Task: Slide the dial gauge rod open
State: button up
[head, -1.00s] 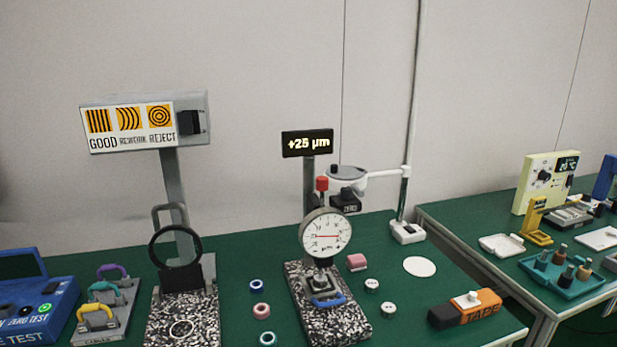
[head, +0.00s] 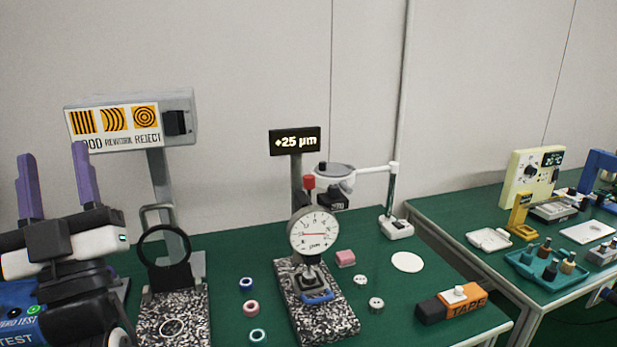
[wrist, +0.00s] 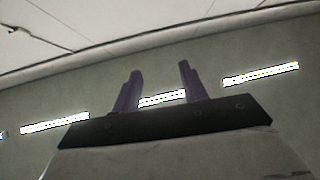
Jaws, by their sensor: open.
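The dial gauge (head: 314,232) stands on a speckled granite base (head: 332,322) in the middle of the head view. Its white round face has a red needle. A red cap (head: 309,182) tops the gauge, and a display (head: 295,141) above reads +25 µm. A blue handle (head: 318,297) lies at the gauge's foot. My gripper (head: 55,172) is at the far left of the head view, well apart from the gauge, its two purple fingers pointing up, open and empty. The fingers also show in the wrist view (wrist: 158,92), against wall and lights.
A ring magnifier stand (head: 165,247) with a GOOD/REWORK/REJECT sign stands between my gripper and the gauge. Small rings (head: 251,308) lie between the two stands. A second table is further right.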

jog(key=w+d+f+m+h, duration=0.4)
jog(key=w+d+m+h, duration=0.6)
jog(key=h, duration=0.5)
jog(key=m+g+h+p, duration=0.1)
jog(key=m+g+h, duration=0.3)
jog(key=g+h, duration=0.45)
send_near(306, 183)
jog(key=shift+y, duration=0.25)
jog(key=p+x, duration=0.3)
jog(key=x, duration=0.8)
jog(key=shift+d, duration=0.25)
grip_shut()
